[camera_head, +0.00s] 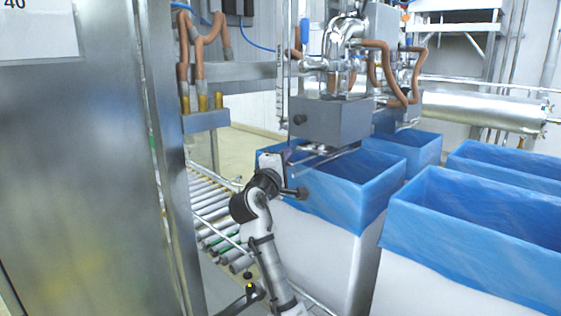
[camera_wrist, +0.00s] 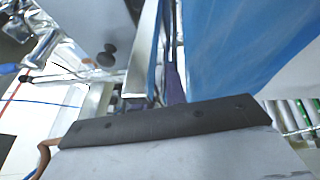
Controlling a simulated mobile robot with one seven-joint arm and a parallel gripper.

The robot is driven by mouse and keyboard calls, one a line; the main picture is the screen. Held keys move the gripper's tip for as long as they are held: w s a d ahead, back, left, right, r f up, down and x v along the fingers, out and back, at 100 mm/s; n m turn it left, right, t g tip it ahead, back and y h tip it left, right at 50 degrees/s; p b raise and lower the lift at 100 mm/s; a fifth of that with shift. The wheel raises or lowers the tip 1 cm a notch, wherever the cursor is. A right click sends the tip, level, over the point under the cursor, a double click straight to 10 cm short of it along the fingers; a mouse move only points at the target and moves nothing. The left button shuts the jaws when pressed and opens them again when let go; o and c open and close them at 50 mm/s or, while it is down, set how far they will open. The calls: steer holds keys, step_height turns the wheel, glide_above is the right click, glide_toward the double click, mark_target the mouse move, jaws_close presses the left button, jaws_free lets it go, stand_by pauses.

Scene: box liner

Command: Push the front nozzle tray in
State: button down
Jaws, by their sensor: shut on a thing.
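The front nozzle tray (camera_head: 324,153) is a thin metal tray under the grey nozzle housing (camera_head: 330,120), over the open mouth of the front blue-lined box (camera_head: 345,205). My gripper (camera_head: 286,157) is at the tray's near left end, above the box's rim. In the wrist view, the tray's metal edge (camera_wrist: 143,55) runs down to my gripper (camera_wrist: 168,98), beside the blue liner (camera_wrist: 225,40). My gripper is shut on the tray's end; the fingertips are mostly hidden behind the dark strip of my gripper's body.
More blue-lined boxes stand to the right (camera_head: 480,235) and behind (camera_head: 412,147). A roller conveyor (camera_head: 212,205) lies to the left, behind a large steel panel (camera_head: 75,180). Copper-coloured hoses and pipes (camera_head: 345,50) rise above the housing.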

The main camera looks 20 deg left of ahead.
steer(key=shift+s+r, duration=0.1)
steer(key=shift+r, duration=0.25)
steer(key=c, duration=1.5)
jaws_free()
steer(key=shift+s+a, duration=0.1)
steer(key=shift+c, duration=0.2)
steer(key=shift+f, duration=0.15)
steer(key=s+f+b, duration=0.2)
steer(key=s+b, duration=0.2)
steer(key=s, duration=0.9)
steer(key=shift+s+a+b, duration=0.25)
steer(key=shift+b, duration=0.05)
